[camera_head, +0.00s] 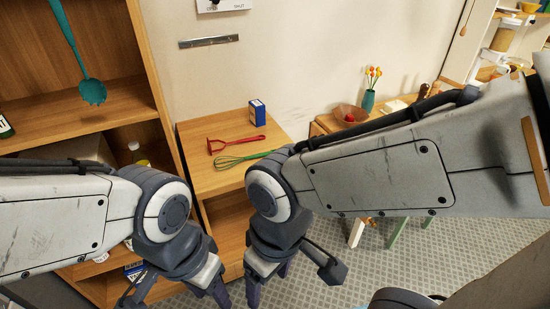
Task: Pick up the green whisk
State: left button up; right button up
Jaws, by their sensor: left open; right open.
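The green whisk (241,160) lies on the wooden top of a low cabinet (198,180). Its wire head points left and its handle runs right, towards my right arm, which may cover the handle's end. My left gripper (182,291) hangs low at the bottom of the view, open, in front of the shelf and cabinet. My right gripper (268,282) hangs beside it to the right, also open, lower in the picture than the whisk. Both appear empty and apart from the whisk. The lower fingertips are partly cut off or hard to make out.
A red peeler-like tool (232,144) lies just behind the whisk, with a blue box (257,113) further back. A tall shelf (150,75) stands at the left, holding a teal utensil (92,90). A table with a bowl (350,114) and flower vase (368,100) is behind my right arm.

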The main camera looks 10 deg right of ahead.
aim_at(248, 158)
jog(key=z, duration=0.6)
jog(key=k, duration=0.55)
jog(key=u, duration=0.4)
jog(key=i, duration=1.2)
jog(key=z, duration=0.45)
jog(key=i, duration=0.45)
jog(key=z, duration=0.6)
